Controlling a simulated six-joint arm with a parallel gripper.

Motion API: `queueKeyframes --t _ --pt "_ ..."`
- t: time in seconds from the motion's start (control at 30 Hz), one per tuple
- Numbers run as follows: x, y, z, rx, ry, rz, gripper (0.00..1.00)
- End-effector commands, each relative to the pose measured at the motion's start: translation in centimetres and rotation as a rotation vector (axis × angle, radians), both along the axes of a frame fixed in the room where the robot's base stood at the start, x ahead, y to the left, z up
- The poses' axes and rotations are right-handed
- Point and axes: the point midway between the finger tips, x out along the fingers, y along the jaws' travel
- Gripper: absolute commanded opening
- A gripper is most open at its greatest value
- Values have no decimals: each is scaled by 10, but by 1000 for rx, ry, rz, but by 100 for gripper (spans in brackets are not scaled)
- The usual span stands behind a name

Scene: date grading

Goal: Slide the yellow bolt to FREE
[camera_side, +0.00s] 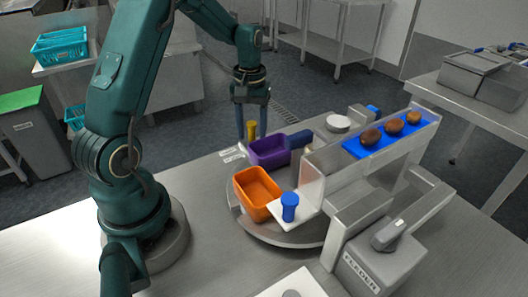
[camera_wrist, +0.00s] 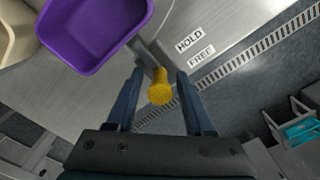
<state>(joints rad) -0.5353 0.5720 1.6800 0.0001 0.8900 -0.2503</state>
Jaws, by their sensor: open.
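The yellow bolt (camera_side: 251,130) stands upright as a round-topped knob at the back edge of the table, behind the purple tray. In the wrist view the yellow bolt (camera_wrist: 160,90) shows between my two fingers, with a gap on each side. My gripper (camera_side: 243,122) points down at it with its jaws open; it also shows in the wrist view (camera_wrist: 159,76). The HOLD label (camera_wrist: 189,41) and the FREE label (camera_wrist: 201,57) lie on the metal to the right of the bolt. I cannot tell exactly which label the bolt lines up with.
The purple tray (camera_side: 264,152) and an orange tray (camera_side: 257,190) sit on a round turntable (camera_side: 280,234). A blue knob (camera_side: 289,206) stands on a white plate. A blue-lined chute (camera_side: 360,148) holds several brown dates. A grey lever unit (camera_side: 390,240) stands front right.

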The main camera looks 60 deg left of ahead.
Motion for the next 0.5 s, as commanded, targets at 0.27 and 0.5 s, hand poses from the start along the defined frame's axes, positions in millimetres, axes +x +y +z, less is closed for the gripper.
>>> queueKeyframes --t 0.27,0.5 --pt "0 0 0 0 0 0 0" --pt "0 0 1 1 -1 0 0"
